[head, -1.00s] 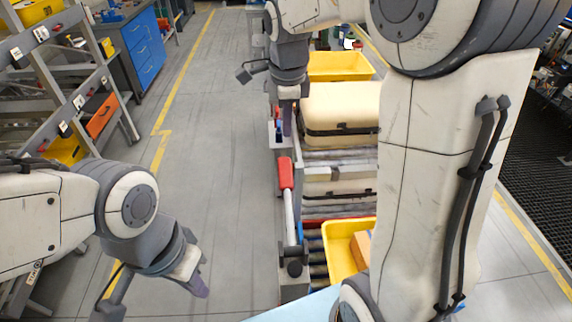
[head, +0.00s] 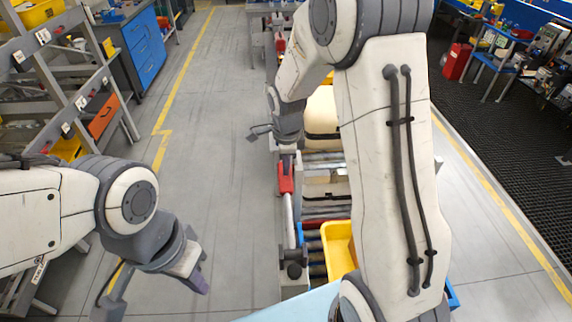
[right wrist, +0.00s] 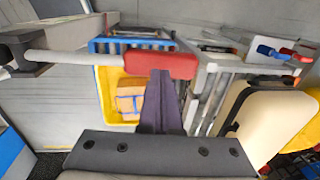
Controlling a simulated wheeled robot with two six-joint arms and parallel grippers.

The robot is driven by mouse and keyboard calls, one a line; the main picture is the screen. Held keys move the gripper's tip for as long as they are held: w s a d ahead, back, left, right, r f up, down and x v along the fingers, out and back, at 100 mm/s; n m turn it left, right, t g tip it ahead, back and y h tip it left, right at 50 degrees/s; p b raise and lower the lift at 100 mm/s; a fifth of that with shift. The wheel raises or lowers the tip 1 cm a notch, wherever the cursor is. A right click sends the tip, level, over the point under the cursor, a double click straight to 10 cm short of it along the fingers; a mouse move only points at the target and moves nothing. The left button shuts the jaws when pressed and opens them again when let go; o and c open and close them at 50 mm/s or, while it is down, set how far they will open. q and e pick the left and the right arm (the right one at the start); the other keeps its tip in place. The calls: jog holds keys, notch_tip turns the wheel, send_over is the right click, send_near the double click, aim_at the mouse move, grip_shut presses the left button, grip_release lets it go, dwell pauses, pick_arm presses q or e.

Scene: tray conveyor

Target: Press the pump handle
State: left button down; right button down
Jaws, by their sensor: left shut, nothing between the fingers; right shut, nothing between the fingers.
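The pump handle is a metal bar with a red grip (head: 286,184), low in the middle of the head view, its bar running down to a dark pivot. In the right wrist view the red grip (right wrist: 182,66) lies across the picture. My right gripper (head: 287,158) is shut and empty at the grip's far end. In the wrist view its dark fingertips (right wrist: 160,76) overlap the grip; I cannot tell whether they touch it. My left gripper (head: 198,284) is shut and empty, low over the floor at the left, away from the handle.
A yellow tray (head: 337,248) is right of the handle; a box (right wrist: 130,98) lies in it. Cream cases (head: 322,108) stand on the roller conveyor behind. A red grip and a blue grip (right wrist: 266,50) show further right in the wrist view. The floor left of the conveyor is clear.

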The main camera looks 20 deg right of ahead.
jog(key=shift+f, duration=0.65)
jog(key=shift+w, duration=0.1)
